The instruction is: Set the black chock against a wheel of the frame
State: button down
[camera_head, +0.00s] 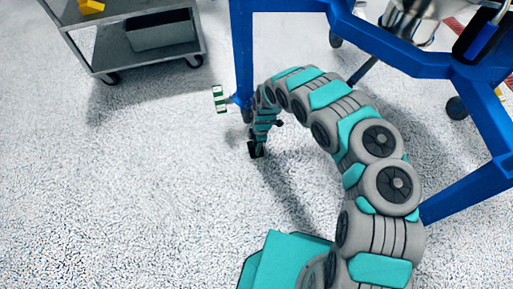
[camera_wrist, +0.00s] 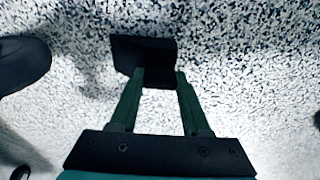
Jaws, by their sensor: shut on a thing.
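The black chock (camera_wrist: 143,52) is between the fingertips of my gripper (camera_wrist: 160,76) in the wrist view, over the speckled floor. In the head view the chock (camera_head: 256,151) is a small dark shape at the end of my arm, near the floor; I cannot tell whether it touches it. A dark rounded thing (camera_wrist: 22,62), which looks like a wheel, is at the left of the wrist view, apart from the chock. The blue frame (camera_head: 243,45) stands behind my arm. My arm hides the foot of the nearest leg.
A grey cart (camera_head: 140,58) with a yellow item (camera_head: 91,6) stands at the upper left. A small green and white piece (camera_head: 219,98) is beside the frame's left leg. The floor at left and front is clear.

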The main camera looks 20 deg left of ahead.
jog(key=shift+w+f, duration=0.1)
jog(key=shift+f, duration=0.45)
jog(key=shift+f, duration=0.15)
jog(key=shift+c, duration=1.8)
grip_release()
notch_tip(320, 180, up, 12)
jog(key=d+p, duration=0.1)
jog(key=p, duration=0.1)
jog(key=shift+w, duration=0.4)
jog(key=shift+s, duration=0.15)
